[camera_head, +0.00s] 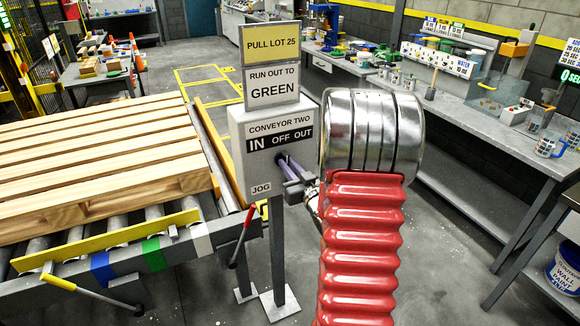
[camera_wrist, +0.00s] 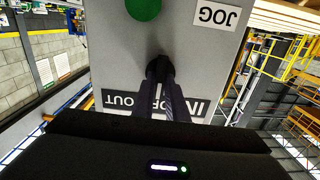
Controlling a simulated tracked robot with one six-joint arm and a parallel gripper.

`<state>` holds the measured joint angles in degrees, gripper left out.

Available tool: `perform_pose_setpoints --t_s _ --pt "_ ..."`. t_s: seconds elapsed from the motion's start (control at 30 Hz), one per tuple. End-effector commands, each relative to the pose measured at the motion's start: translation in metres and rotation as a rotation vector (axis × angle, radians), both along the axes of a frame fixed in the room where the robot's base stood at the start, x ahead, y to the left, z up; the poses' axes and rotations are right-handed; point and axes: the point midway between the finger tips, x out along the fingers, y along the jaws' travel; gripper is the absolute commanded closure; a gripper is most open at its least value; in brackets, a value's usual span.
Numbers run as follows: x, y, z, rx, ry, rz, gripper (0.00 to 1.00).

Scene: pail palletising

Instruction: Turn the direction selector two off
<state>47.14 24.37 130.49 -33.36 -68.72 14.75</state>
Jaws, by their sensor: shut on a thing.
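The direction selector of conveyor two is on a grey control box (camera_head: 245,150) on a post. Its label strip (camera_head: 280,141) reads IN, OFF, OUT, left to right. My gripper (camera_head: 287,164) reaches the box from the right, just below the strip. In the wrist view, which is upside down, my gripper (camera_wrist: 163,75) is shut on the dark selector knob (camera_wrist: 157,64). The fingers hide most of the knob, so I cannot tell which word it points to. A green button (camera_wrist: 144,8) and the JOG label (camera_wrist: 217,15) are clear of the fingers.
Signs (camera_head: 271,66) above the box read PULL LOT 25 and RUN OUT TO GREEN. A wooden pallet (camera_head: 100,165) lies on the roller conveyor at left, with blue, green and white marks on its edge. A red-handled lever (camera_head: 243,235) is beside the post. A long bench (camera_head: 465,120) stands at right.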

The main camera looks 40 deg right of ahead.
Motion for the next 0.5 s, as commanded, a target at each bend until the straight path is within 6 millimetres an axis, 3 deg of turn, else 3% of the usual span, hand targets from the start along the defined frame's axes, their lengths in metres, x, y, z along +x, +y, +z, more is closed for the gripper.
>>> perform_pose_setpoints --t_s 0.47,0.5 --pt "-0.0026 -0.0007 -0.0058 -0.014 0.018 -0.005 1.0" --pt "-0.0027 -0.0006 -0.0059 -0.014 0.018 -0.005 0.85"
